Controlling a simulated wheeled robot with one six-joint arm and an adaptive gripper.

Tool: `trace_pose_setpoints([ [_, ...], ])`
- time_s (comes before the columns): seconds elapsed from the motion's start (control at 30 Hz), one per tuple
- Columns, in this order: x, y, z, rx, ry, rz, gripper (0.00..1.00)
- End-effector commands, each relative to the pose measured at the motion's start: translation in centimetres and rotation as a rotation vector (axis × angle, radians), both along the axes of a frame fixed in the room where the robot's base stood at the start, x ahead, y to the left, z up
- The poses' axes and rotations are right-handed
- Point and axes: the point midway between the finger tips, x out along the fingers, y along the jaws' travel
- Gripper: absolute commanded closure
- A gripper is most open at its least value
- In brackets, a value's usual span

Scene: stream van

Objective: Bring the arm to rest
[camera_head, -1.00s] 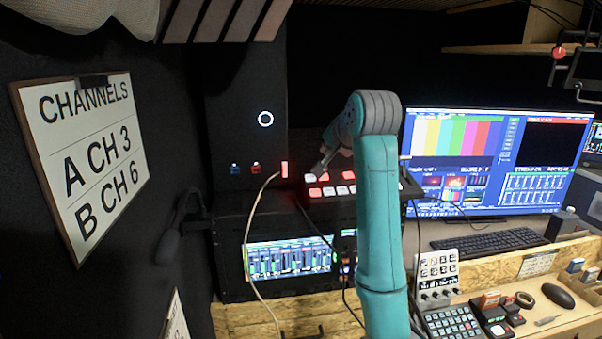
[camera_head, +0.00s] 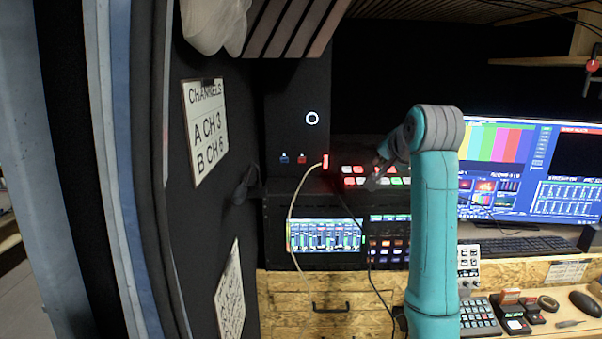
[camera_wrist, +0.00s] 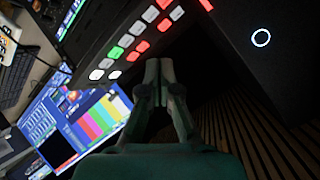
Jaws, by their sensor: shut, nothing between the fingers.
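My teal arm (camera_head: 433,220) stands upright right of centre in the head view, its upper end bent left toward the switcher panel. My gripper (camera_head: 374,182) is small and dark there, in front of the panel's lit buttons. In the wrist view my gripper (camera_wrist: 159,66) is shut with its fingertips together and nothing between them. The switcher panel (camera_wrist: 103,36) with red, white and green buttons lies just beyond the fingertips; I cannot tell whether they touch it.
A monitor (camera_head: 530,170) with colour bars stands at the right. A channels board (camera_head: 205,130) hangs on the left wall. A cable (camera_head: 292,215) hangs before the rack screen (camera_head: 325,235). A wooden desk with a keypad (camera_head: 478,317) lies below right.

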Motion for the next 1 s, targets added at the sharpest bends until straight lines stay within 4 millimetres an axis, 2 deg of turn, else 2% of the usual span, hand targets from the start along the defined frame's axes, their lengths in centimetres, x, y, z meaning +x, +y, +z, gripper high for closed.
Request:
trace_pose_setpoints([
  [0.33, 0.2, 0.0, -4.3, -0.015, -0.006, 0.007, 1.0],
  [0.57, 0.1, 0.1, -8.9, -0.034, -0.015, 0.015, 1.0],
  [0.67, -0.1, 0.1, -11.7, -0.047, -0.02, 0.02, 1.0],
  [0.77, -0.7, 0.1, -15.3, -0.062, -0.028, 0.027, 1.0],
  [1.0, -3.7, 0.1, -25.1, -0.113, -0.053, 0.044, 1.0],
])
